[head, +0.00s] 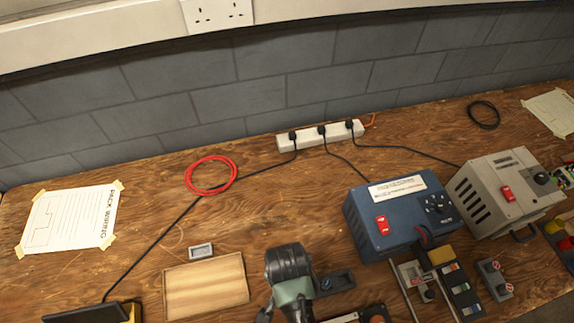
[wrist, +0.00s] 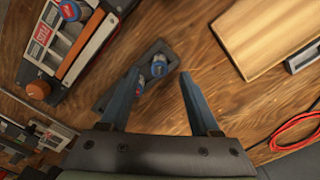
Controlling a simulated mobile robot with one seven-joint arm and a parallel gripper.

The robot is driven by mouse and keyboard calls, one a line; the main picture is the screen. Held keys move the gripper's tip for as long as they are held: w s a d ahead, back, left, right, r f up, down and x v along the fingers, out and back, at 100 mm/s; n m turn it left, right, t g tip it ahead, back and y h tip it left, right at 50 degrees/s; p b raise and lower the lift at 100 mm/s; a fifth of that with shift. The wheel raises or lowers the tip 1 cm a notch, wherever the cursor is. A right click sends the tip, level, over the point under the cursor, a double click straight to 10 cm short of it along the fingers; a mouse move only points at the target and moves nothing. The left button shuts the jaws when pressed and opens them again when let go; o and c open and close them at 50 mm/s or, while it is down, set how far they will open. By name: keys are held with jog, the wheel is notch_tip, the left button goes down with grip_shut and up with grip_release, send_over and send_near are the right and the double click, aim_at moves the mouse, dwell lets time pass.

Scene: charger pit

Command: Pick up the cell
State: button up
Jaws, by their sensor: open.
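A small cell with a blue top (wrist: 158,67) stands in a dark tray (wrist: 112,99) in the wrist view. A second, partly hidden cell (wrist: 140,84) is beside it, next to my left finger. In the head view the tray (head: 343,278) lies just right of my arm, with a blue-topped cell (head: 326,284) in it. My gripper (wrist: 160,76) is open and empty above the bench, its fingers spread on either side of the blue-topped cell. I cannot tell the height gap. In the head view my arm hides the fingertips.
A charger-like holder with an orange knob (wrist: 38,89) and another blue-topped cell (wrist: 70,10) is at the upper left of the wrist view. A wooden board (head: 205,285), a red cable coil (head: 210,176) and a blue power unit (head: 400,215) are around.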

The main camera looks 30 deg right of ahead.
notch_tip(320, 180, down, 3)
jog(key=shift+s+f, duration=0.1)
jog(key=shift+f, duration=0.05)
grip_shut()
dwell(0.4)
